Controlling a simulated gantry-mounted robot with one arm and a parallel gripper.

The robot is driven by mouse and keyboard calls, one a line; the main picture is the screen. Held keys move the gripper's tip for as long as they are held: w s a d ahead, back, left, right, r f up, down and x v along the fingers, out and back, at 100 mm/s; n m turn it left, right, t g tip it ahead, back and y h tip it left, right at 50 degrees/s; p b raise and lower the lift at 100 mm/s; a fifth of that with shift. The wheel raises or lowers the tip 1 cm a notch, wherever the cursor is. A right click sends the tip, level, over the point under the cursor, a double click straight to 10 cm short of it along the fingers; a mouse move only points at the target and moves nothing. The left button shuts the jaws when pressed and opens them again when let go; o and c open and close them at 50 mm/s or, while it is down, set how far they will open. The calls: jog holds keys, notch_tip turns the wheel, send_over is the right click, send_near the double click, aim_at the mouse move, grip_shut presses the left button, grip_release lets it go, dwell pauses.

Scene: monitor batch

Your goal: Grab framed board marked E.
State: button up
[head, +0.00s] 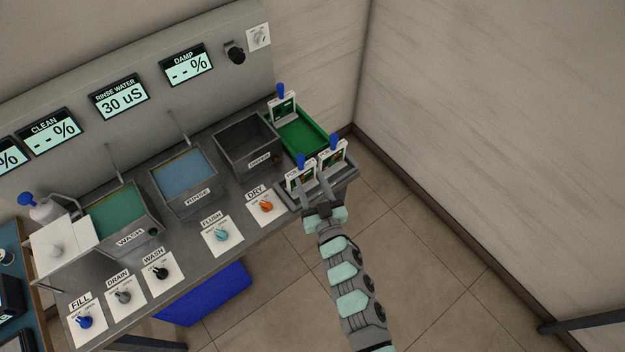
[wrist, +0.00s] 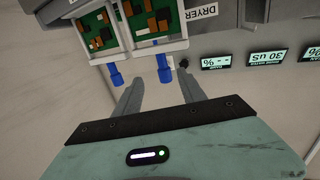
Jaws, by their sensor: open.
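Two framed green circuit boards with blue handles stand side by side in a grey rack at the front right of the bench: a nearer one (head: 300,179) and a farther one (head: 332,155). A third framed board (head: 284,106) stands at the back by the green tray. I cannot read which is marked E. My gripper (head: 316,188) is open and empty close to the front pair. In the wrist view, the right board (wrist: 155,18) has its blue handle (wrist: 164,68) in line with the gap between my fingers (wrist: 160,80); the left board (wrist: 97,28) lies outside them.
The green tray (head: 303,135) and grey dryer bin (head: 246,148) adjoin the rack. Rinse (head: 182,180) and wash (head: 120,212) tanks stand to the left. Knobs line the bench front.

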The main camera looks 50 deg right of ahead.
aim_at(302, 165)
jog(key=x, duration=0.4)
jog(key=shift+w+a+r, duration=0.15)
jog(key=shift+w+r, duration=0.05)
jog(key=shift+w, duration=0.15)
jog(key=shift+w+d+f, duration=0.15)
jog(key=shift+w+d, duration=0.15)
jog(key=shift+w, duration=0.3)
jog(key=x, duration=0.4)
jog(key=shift+w, duration=0.3)
jog(key=shift+c, duration=0.2)
grip_shut()
